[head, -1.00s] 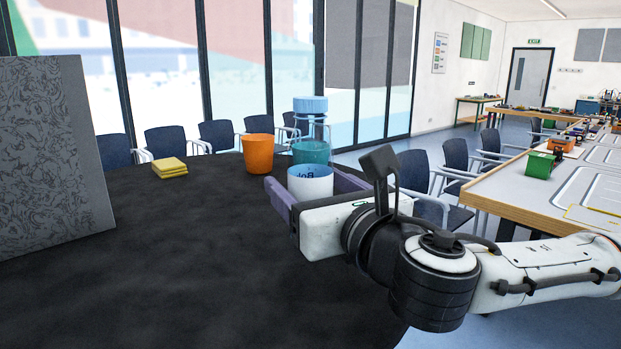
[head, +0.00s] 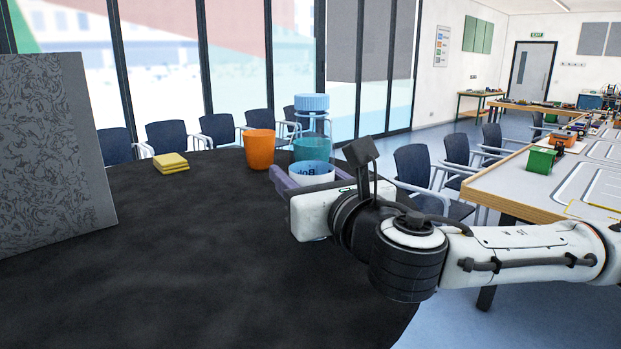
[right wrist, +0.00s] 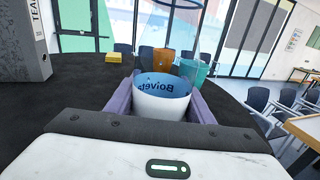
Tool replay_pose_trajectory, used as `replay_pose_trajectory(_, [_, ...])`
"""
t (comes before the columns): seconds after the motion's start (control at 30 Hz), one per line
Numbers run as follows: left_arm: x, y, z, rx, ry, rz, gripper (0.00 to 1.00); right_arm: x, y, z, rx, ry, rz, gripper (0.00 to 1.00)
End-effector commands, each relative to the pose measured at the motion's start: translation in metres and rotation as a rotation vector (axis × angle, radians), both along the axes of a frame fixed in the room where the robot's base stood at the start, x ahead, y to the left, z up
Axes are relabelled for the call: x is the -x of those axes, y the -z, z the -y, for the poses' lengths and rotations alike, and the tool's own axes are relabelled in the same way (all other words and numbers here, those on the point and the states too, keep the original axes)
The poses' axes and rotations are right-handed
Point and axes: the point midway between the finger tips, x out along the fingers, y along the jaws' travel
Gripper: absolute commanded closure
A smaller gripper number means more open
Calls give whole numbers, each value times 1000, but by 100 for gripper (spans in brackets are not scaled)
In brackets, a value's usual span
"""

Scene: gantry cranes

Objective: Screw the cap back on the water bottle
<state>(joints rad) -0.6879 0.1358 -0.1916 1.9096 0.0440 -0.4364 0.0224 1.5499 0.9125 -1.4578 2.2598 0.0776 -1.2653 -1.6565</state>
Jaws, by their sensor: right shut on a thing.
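The water bottle is clear, with a white label band (head: 311,173) that also shows in the right wrist view (right wrist: 162,106). It stands upright at the table's far right edge. My right gripper (right wrist: 162,98) has purple fingers, one on each side of the label, and is shut on the bottle; in the head view (head: 283,180) its palm hides the lower bottle. A ridged light-blue cap (head: 312,102) shows at the top of the clear body. I cannot tell whether it is screwed tight. My left gripper is not in view.
An orange cup (head: 259,149) and a teal cup (head: 311,148) stand behind the bottle. A yellow pad stack (head: 171,162) lies farther left, and a grey patterned binder (head: 50,155) stands at far left. The black tabletop (head: 200,265) in front is clear. Chairs stand beyond the table.

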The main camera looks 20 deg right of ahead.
Motion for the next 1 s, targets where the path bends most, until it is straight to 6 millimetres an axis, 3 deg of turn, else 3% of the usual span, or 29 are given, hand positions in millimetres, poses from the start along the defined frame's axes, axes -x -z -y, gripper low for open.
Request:
replay_pose_trajectory(0.23, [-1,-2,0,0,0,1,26,0,-13,0,0,1,5,82])
replay_pose_trajectory(0.5, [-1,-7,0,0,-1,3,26,0,-67,0,-2,-1,7,82])
replay_pose_trajectory(0.7, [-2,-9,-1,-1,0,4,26,0,-95,0,-1,0,4,82])
replay_pose_trajectory(1.0, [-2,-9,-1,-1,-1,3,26,0,-101,0,-1,0,1,82])
